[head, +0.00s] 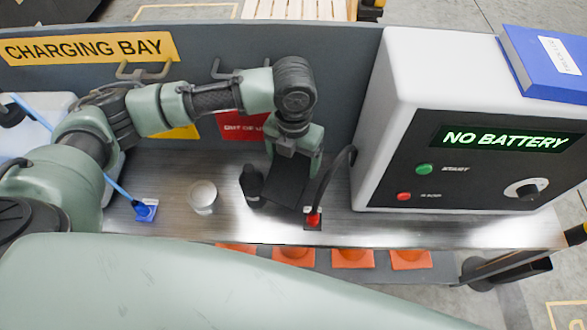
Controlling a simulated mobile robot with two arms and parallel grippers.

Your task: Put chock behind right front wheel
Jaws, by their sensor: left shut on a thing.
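My left gripper (285,185) reaches down over the metal bench in the middle of the head view. It is shut on a dark thing, whose shape blends with the black fingers. I cannot tell whether this is the chock. A flat black face (290,178) shows below the wrist, with a narrow, rounded black part (252,185) just left of it. The right front wheel is not in view. My right gripper is not in view.
The bench (165,215) carries a white cup (202,196), a blue-tipped connector (146,209), and a red-tipped cable (313,218). A charger (470,165) reading "NO BATTERY" stands right, a blue binder (545,60) on top. Orange cones (352,258) stand below the bench's front edge.

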